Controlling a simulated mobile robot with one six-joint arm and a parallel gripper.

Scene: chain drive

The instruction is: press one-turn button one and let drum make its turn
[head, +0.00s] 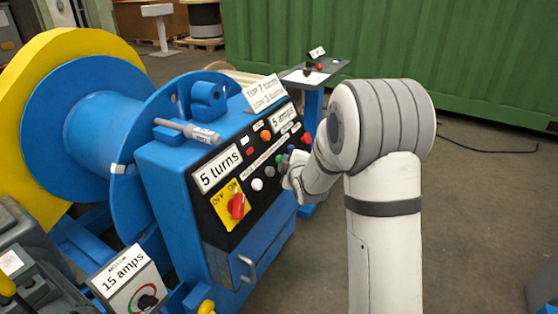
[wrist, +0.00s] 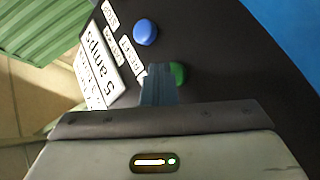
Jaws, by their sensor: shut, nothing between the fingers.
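The blue drum (head: 90,115) stands at the left, with a large yellow disc behind it. A white tag is on its near flange. The black control panel (head: 222,205) carries a row of round buttons; I cannot read which one is one-turn button one. My gripper (wrist: 158,72) is shut and empty, close in front of the panel. In the wrist view its fingertips overlap the left edge of a green button (wrist: 179,73); I cannot tell whether they touch it. A blue button (wrist: 145,32) is beside it. A white button (head: 257,184) shows in the head view.
A "15 amps" box (head: 130,285) stands at front left. A blue stand (head: 314,90) is behind.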

